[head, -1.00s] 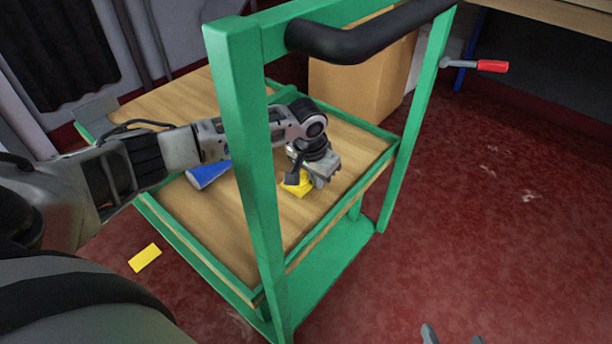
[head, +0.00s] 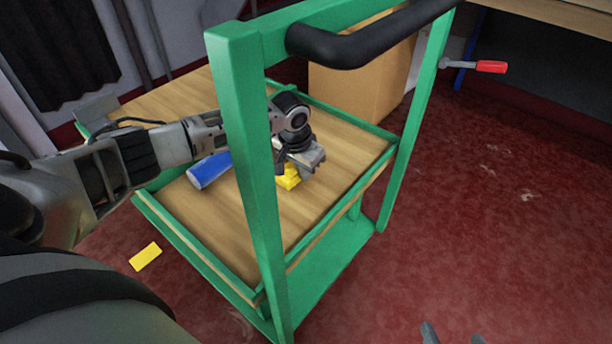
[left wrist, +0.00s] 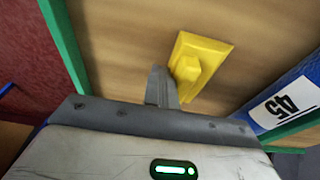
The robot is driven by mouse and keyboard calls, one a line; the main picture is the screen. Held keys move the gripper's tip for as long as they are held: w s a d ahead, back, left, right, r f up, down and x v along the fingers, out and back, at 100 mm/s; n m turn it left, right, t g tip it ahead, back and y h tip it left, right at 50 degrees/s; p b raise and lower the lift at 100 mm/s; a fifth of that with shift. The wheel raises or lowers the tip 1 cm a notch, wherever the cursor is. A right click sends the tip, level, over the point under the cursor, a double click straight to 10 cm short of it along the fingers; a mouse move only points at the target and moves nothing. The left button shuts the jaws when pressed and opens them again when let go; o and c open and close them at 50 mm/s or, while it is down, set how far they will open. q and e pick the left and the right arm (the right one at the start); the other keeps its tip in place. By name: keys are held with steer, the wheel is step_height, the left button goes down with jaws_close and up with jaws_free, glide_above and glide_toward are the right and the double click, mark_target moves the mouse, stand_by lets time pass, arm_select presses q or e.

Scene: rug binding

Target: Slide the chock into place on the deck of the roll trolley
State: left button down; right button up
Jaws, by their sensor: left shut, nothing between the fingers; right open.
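The yellow chock (head: 288,179) lies on the wooden deck (head: 245,215) of the green roll trolley (head: 252,160). It also shows in the left wrist view (left wrist: 207,58) as a flat plate with a raised block on it. My left gripper (head: 305,168) is just above and beside the chock and hides part of it. In the left wrist view its shut fingers (left wrist: 162,88) are empty and stand close against the raised block; I cannot tell whether they touch. My right gripper (head: 450,335) shows only its open fingertips at the bottom edge.
A blue roll (head: 209,170) lies on the deck left of the chock and carries a "45" label in the left wrist view (left wrist: 280,104). Green rims edge the deck. A yellow piece (head: 145,257) lies on the red floor. A cardboard box (head: 360,80) stands behind the trolley.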

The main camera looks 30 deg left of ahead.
arm_select(q)
steer(key=shift+w+a, duration=0.15)
steer(key=shift+a, duration=1.3)
steer(key=shift+w+a+b, duration=0.2)
steer(key=shift+a+b, duration=0.05)
steer(key=shift+a, duration=1.1)
steer(key=shift+w+a+b, duration=0.2)
steer(key=shift+a, duration=1.1)
steer(key=shift+w+a+b, duration=0.2)
steer(key=shift+a+b, duration=0.35)
steer(key=shift+a, duration=0.95)
steer(key=shift+w+a+b, duration=0.1)
steer(key=shift+a+b, duration=0.8)
steer(key=shift+a, duration=0.6)
